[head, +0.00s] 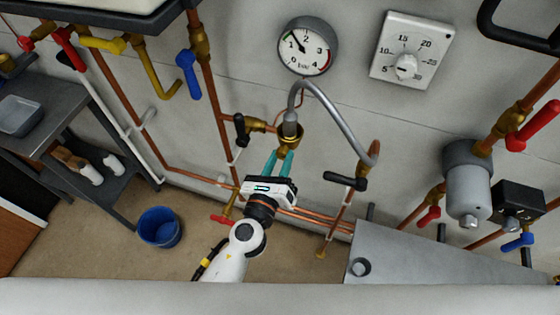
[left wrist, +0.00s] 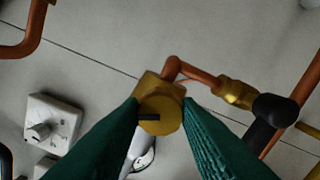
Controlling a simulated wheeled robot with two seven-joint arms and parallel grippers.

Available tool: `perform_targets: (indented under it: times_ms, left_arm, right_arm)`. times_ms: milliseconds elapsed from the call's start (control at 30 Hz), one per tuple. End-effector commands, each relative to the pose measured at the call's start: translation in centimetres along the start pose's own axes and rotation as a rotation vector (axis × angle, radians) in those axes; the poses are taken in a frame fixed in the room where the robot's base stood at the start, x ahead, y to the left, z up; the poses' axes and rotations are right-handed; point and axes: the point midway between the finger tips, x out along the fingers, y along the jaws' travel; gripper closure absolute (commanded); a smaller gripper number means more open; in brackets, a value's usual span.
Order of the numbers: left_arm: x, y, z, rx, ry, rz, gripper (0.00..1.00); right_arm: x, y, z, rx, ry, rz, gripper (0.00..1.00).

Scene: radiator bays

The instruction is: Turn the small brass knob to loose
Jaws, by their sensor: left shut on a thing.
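The small brass knob (left wrist: 160,114) sits on a square brass body in the left wrist view, with a dark slot or mark near its lower edge. My left gripper (left wrist: 160,118) has its two green fingers on either side of the knob, shut on it. In the head view my left gripper (head: 278,160) reaches up to the brass fitting (head: 289,138) under the grey hose. The fingers partly hide the knob there. My right gripper is in neither view.
A grey hose (head: 335,105) loops right from the fitting. A black-handled valve (head: 240,129) is close on the left, another black handle (head: 345,181) on the right. A pressure gauge (head: 308,47) and a dial thermostat (head: 408,52) are above. A blue bucket (head: 159,228) stands on the floor.

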Motion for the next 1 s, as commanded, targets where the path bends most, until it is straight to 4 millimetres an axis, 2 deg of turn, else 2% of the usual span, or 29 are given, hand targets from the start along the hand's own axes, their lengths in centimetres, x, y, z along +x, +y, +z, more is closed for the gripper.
perform_targets:
  times_ms: [500, 1000]
  left_arm:
    - [0.0, -0.1, 0.1, -0.494, 0.001, 0.0, 0.93]
    - [0.0, -0.1, 0.1, -0.97, 0.001, -0.001, 0.93]
  right_arm:
    - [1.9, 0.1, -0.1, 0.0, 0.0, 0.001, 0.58]
    - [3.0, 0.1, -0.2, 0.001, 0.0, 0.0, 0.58]
